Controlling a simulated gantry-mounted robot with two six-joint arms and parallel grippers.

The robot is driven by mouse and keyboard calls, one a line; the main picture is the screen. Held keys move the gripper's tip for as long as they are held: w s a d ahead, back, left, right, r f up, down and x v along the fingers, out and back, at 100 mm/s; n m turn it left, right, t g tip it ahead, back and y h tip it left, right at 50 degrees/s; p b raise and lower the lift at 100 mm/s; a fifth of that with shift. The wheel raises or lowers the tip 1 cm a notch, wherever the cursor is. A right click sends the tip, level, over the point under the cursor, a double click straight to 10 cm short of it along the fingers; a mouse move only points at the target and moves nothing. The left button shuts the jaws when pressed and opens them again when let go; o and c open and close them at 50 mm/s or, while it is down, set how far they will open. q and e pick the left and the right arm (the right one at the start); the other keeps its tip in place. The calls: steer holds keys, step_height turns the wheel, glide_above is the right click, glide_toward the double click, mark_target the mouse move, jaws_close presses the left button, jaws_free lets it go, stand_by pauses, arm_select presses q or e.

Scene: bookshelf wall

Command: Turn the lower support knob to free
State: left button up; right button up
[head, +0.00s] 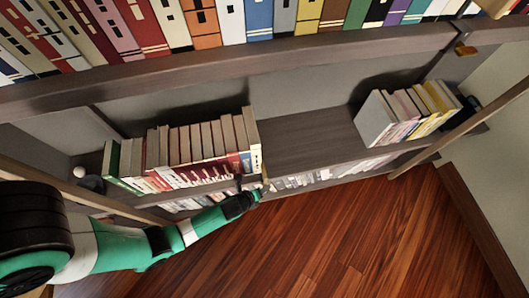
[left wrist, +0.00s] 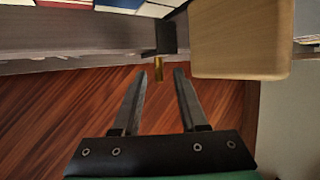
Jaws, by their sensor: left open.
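The lower support knob (left wrist: 158,69) is a small brass-coloured piece below a dark bracket (left wrist: 166,38) at the shelf edge in the left wrist view. My left gripper (left wrist: 160,78) is open, with its two dark fingertips on either side of the knob in the picture. I cannot tell whether either finger touches it. In the head view my left gripper (head: 255,192) reaches the front edge of the lower shelf, and the knob there is too small to make out clearly. My right gripper is not in view.
A pale wooden block (left wrist: 240,40) stands close right of the fingers. Books (head: 185,148) stand above the gripper on the shelf, and more books (head: 408,112) stand at its right end. Another brass knob (head: 465,49) is at upper right. The wooden floor (head: 340,235) is clear.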

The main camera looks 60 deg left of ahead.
arm_select(q)
steer(key=b+x, duration=0.1)
steer(key=x, duration=0.1)
steer(key=shift+w+a+f, duration=0.1)
steer(key=shift+w+f, duration=0.05)
steer(key=shift+f, duration=0.2)
jaws_close()
